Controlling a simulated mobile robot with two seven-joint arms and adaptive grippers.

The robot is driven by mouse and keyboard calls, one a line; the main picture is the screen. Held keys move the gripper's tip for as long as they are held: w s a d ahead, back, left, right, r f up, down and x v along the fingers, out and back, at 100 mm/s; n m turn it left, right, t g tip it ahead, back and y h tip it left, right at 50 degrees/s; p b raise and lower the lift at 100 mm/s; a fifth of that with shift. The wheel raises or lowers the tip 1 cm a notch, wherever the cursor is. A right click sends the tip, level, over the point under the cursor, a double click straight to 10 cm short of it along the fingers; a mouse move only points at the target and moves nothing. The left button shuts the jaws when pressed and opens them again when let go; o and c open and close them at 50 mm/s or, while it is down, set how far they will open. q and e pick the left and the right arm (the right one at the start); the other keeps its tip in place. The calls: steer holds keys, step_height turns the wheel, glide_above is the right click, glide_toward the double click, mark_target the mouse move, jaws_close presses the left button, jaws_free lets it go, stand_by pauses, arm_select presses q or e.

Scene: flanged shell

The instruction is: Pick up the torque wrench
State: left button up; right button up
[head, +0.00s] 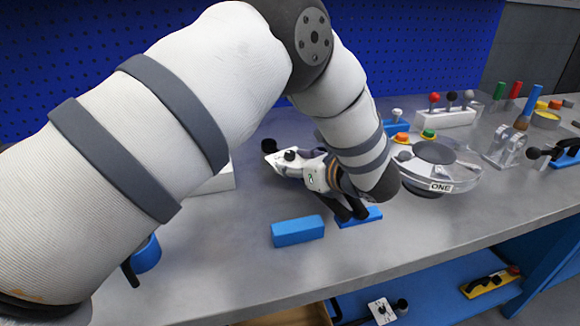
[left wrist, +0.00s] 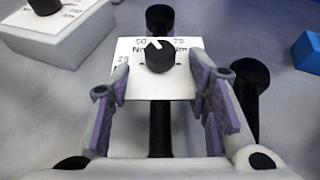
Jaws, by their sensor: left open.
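The torque wrench has a white dial plate with a black knob and printed numbers; in the left wrist view the plate (left wrist: 182,82) lies between the fingers, with a black end above it and a black shaft running below. In the head view the torque wrench (head: 290,155) lies on the bench, partly hidden by my gripper and arm. My left gripper (head: 303,166) is open over it. In the left wrist view its purple-padded fingers (left wrist: 160,88) stand either side of the plate; contact cannot be told. My right gripper is out of view.
A blue block (head: 298,231) lies in front of the gripper. A white box (head: 218,181) is partly behind my arm. A flanged round shell (head: 435,160) labelled ONE stands to the right. A lower shelf (head: 440,298) holds a similar white-plated tool (head: 381,311) and a yellow item (head: 490,282).

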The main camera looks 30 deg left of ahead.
arm_select(q)
jaws_close()
steer(key=shift+r, duration=0.1)
